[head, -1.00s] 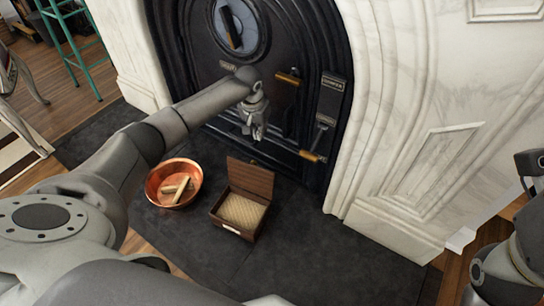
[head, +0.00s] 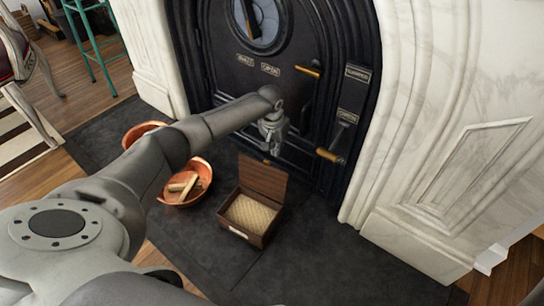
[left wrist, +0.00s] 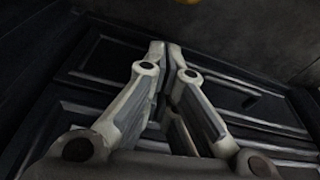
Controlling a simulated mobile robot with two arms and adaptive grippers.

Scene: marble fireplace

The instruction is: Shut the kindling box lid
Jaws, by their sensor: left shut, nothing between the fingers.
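The kindling box (head: 238,232) is a small dark wooden box on the dark hearth, with a pale woven-looking inside. Its lid (head: 263,178) stands up, open, along the back edge. My left gripper (head: 273,150) is just above and behind the lid's top edge in the head view, pointing down, in front of the black fireplace; I cannot tell whether it touches the lid. In the left wrist view the fingers (left wrist: 166,48) are together with nothing seen between their tips. My right gripper is out of view.
A copper bowl (head: 203,172) with sticks (head: 184,186) stands left of the box, partly hidden by my left arm. The black fireplace front (head: 300,95) with brass handles is behind. The hearth (head: 310,250) right of and before the box is clear.

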